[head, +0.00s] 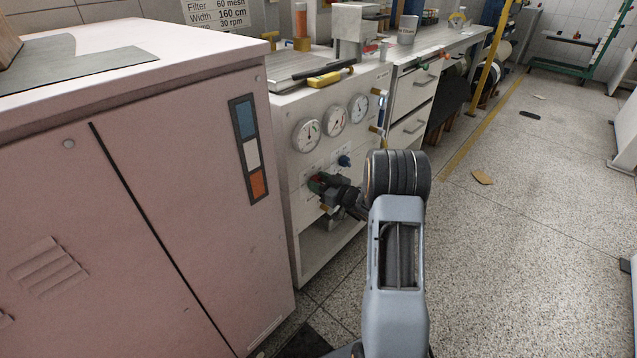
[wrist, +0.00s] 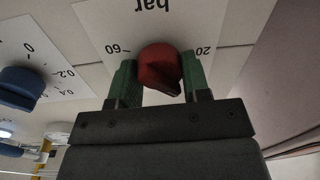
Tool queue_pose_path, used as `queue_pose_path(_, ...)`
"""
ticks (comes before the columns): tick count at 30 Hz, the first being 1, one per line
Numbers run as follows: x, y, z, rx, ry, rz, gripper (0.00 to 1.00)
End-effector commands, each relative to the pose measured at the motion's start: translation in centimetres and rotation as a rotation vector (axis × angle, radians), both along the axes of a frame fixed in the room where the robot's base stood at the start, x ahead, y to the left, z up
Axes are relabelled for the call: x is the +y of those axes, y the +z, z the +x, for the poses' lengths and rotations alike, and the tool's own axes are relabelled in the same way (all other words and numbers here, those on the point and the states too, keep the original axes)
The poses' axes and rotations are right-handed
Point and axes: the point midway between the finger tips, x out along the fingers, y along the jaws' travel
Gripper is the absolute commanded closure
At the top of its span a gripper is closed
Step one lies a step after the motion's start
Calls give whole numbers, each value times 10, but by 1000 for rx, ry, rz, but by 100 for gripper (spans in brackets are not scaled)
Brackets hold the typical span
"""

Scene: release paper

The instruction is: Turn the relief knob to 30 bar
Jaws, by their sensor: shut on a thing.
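The red relief knob (wrist: 160,66) is between the two green fingers of my gripper (wrist: 160,82) in the wrist view, and the fingers are shut on it. The white dial plate (wrist: 110,20) behind it reads "bar", with 60 on the left and 20 on the right, upside down in this view. A dark edge shows on the knob's lower right; I cannot read its exact setting, and the scale below is hidden by my gripper. In the head view my gripper (head: 320,183) is at the panel front and mostly hides the knob.
A blue knob (wrist: 18,88) with its own scale is to the left in the wrist view and also shows in the head view (head: 344,161). Gauges (head: 333,121) are above on the panel. A pink cabinet (head: 150,190) stands close on the left. The floor (head: 520,200) at right is mostly clear.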

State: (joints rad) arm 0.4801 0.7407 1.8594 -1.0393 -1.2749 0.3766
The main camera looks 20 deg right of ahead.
Motion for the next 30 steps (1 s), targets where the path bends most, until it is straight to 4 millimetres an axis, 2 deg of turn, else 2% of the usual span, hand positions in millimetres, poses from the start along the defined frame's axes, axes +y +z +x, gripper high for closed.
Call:
queue_pose_path(1,0,0,0,0,0,0,68)
queue_pose_path(5,0,0,0,0,1,0,80)
queue_pose_path(16,0,0,0,26,1,54,80)
queue_pose_path(17,0,0,0,26,1,54,56)
queue_pose_path(18,0,0,0,26,1,54,52)
queue_pose_path(24,0,0,0,25,0,53,33)
queue_pose_path(30,0,0,0,24,0,54,31)
